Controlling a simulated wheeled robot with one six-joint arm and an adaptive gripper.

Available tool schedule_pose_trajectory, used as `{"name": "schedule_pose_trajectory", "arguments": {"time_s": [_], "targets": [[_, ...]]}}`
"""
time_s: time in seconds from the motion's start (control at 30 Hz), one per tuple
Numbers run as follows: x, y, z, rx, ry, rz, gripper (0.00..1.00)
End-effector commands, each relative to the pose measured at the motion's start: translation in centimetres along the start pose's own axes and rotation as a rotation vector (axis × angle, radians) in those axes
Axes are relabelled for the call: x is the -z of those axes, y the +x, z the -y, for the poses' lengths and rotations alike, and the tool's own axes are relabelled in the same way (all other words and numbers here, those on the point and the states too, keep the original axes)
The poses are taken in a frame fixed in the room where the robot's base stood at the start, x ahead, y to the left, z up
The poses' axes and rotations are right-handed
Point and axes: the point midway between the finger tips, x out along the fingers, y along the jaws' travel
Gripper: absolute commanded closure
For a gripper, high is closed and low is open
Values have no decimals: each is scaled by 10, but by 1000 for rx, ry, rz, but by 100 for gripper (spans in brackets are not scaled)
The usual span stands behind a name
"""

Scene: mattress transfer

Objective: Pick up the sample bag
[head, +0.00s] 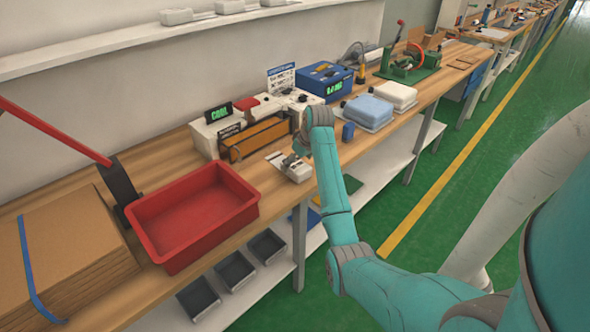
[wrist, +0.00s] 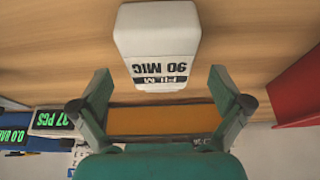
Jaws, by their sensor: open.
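The sample bag (wrist: 158,45) is a white, rounded block-like pack with a dark printed label reading "FILM 90 MIC", upside down in the wrist view. It lies on the wooden bench, and in the head view it (head: 297,173) sits near the front edge, partly hidden by my gripper. My gripper (wrist: 160,76) is open and empty. Its two fingers stand apart on either side of the bag's labelled end, without visible contact. In the head view my gripper (head: 290,158) is just above the bag.
A red tray (head: 190,215) stands left of the bag, beside stacked cardboard (head: 75,255). Behind is a white machine with an orange-brown panel (head: 258,138) and a green display. A blue box (head: 325,80) and white and blue containers (head: 368,110) stand to the right.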

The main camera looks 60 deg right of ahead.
Motion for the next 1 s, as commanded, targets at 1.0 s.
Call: {"name": "schedule_pose_trajectory", "arguments": {"time_s": [1.0], "targets": [[-1, 35, 0, 0, 0, 0, 0]]}}
